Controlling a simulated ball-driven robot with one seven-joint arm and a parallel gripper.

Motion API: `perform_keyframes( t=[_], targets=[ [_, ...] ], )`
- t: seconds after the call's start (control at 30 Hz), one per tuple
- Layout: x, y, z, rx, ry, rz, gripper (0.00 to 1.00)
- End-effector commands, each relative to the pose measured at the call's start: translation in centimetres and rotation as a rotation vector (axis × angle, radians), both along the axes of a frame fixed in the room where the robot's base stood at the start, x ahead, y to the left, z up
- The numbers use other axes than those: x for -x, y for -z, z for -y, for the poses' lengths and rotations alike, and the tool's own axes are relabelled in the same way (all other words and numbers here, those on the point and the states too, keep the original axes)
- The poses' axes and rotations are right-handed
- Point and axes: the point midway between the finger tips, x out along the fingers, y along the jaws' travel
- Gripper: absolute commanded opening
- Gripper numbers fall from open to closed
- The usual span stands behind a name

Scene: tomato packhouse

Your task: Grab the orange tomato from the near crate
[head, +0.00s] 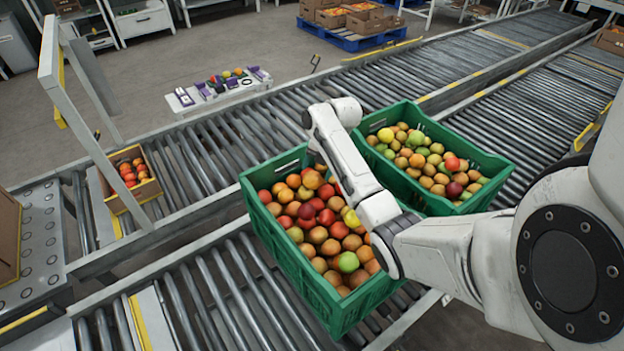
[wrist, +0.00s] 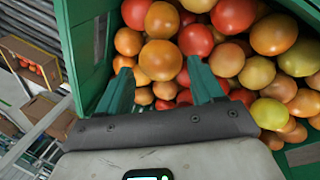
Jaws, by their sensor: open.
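The near green crate (head: 258,215) is filled with red, orange, brownish, yellow and green tomatoes. Several are orange, so I cannot tell which one is meant. One orange tomato (wrist: 160,60) lies just ahead of my fingertips in the wrist view, with another orange tomato (wrist: 161,20) beyond it. In the head view an orange tomato (head: 312,180) shows near the crate's far end. My gripper (wrist: 163,82) is open and empty, its two green fingers apart over the tomatoes. In the head view my arm crosses above the crate and hides the gripper and some tomatoes.
A second green crate (head: 490,168) of mixed tomatoes stands close at the right. A small box (head: 146,193) of red and orange tomatoes sits at the left beside a white post (head: 100,150). Roller conveyors (head: 210,150) run around the crates. The near crate's wall (wrist: 92,45) rises left of my fingers.

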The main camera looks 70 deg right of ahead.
Motion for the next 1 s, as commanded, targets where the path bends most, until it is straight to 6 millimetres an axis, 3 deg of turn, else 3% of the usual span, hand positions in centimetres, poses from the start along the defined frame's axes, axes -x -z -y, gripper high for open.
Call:
perform_keyframes(
  t=[0.3,0.57,0.83,1.0],
  targets=[
    [-1.2,3.8,-0.2,-0.001,0.001,-0.001,0.67],
    [-1.2,4.0,-0.2,0.0,0.001,0.0,0.67],
    [-1.2,4.0,-0.2,0.0,0.001,0.0,0.42],
    [-1.2,4.0,-0.2,0.0,0.001,0.0,0.4]
  ],
)
